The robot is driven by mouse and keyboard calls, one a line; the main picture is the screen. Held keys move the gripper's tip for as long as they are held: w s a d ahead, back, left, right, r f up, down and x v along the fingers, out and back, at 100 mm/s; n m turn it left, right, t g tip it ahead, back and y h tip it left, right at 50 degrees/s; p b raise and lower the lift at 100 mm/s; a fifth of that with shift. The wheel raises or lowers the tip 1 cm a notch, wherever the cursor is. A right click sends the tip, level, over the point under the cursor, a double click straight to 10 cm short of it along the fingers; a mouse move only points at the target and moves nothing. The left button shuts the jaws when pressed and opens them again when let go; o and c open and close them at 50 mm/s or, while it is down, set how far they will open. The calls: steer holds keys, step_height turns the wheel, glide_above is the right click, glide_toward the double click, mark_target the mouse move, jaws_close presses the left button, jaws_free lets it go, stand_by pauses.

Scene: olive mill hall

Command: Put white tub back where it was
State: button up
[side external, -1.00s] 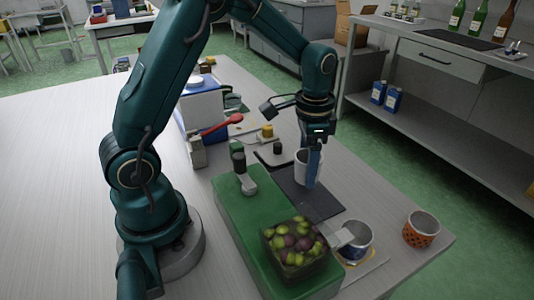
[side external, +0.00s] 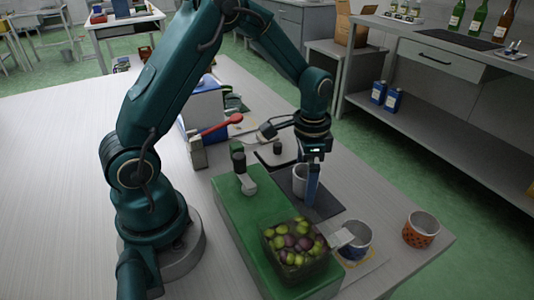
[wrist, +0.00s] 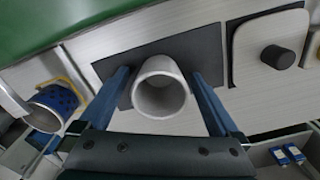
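The white tub (wrist: 161,92) stands between the two blue fingers of my gripper (wrist: 160,72) in the wrist view. Its open mouth faces the camera and it looks empty. A narrow gap shows on each side, so the fingers look open around it. In the side view, the tub (side external: 300,180) is upright at the dark mat (side external: 322,209), partly hidden by a finger of my gripper (side external: 313,186). The dark mat (wrist: 205,47) also shows behind the tub in the wrist view. Exact contact between the tub's base and the mat is hard to see.
A green block (side external: 231,221) bears a crate of olives (side external: 292,265). A blue-patterned cup (side external: 356,246) and an orange cup (side external: 421,229) stand at right. A board with a dark knob (side external: 278,148) lies behind the mat. Bare table shows between mat and orange cup.

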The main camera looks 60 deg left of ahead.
step_height(320, 180, up, 12)
steer(key=s+d+r+n+t, duration=0.1)
steer(key=s+d+n+t, duration=0.1)
steer(key=s, duration=0.5)
steer(key=s+d+r+n+t, duration=0.1)
steer(key=s+d+n+t, duration=0.1)
steer(key=s, duration=0.5)
steer(key=shift+r+n+t, duration=0.3)
steer(key=shift+r+t, duration=0.1)
steer(key=shift+t, duration=0.4)
